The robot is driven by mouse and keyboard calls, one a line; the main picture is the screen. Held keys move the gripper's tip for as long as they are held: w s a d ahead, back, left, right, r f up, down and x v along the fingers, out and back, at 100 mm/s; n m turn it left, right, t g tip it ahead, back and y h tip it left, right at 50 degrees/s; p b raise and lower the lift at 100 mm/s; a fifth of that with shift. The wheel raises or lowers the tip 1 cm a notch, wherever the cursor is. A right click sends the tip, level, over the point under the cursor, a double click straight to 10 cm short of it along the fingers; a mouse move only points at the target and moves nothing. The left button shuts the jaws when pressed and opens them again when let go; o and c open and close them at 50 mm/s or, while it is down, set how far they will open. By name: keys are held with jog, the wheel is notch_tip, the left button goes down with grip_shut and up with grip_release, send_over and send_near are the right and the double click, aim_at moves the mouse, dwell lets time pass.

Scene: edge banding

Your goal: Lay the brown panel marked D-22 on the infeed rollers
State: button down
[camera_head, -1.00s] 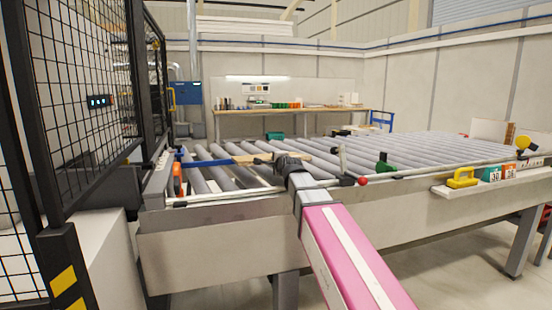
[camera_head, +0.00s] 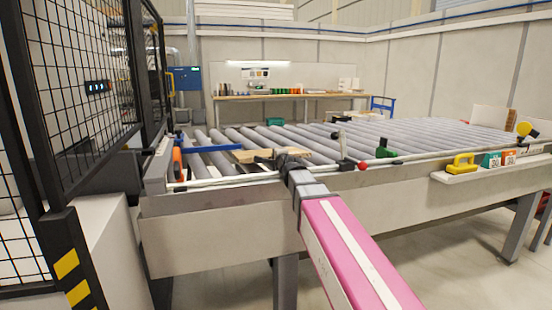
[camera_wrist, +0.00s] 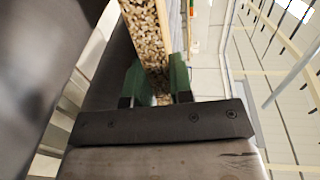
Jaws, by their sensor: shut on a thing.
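My gripper (camera_head: 284,157) is at the near side of the roller table, above the near rail. It is shut on a thin wooden panel (camera_head: 252,156), which shows tan in the head view. In the wrist view, the green fingers (camera_wrist: 158,82) clasp the panel, and its speckled chipboard edge (camera_wrist: 146,35) faces the camera. No D-22 mark is readable. The panel is at or just above the infeed rollers (camera_head: 222,160); I cannot tell whether it touches them. My wrist hides part of it.
A blue bar (camera_head: 208,148) crosses the rollers at left, near an orange part (camera_head: 177,160). Black mesh fencing (camera_head: 90,110) closes the left. The rollers at right look clear.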

jog(key=shift+r, duration=0.1)
grip_release()
dwell(0.3)
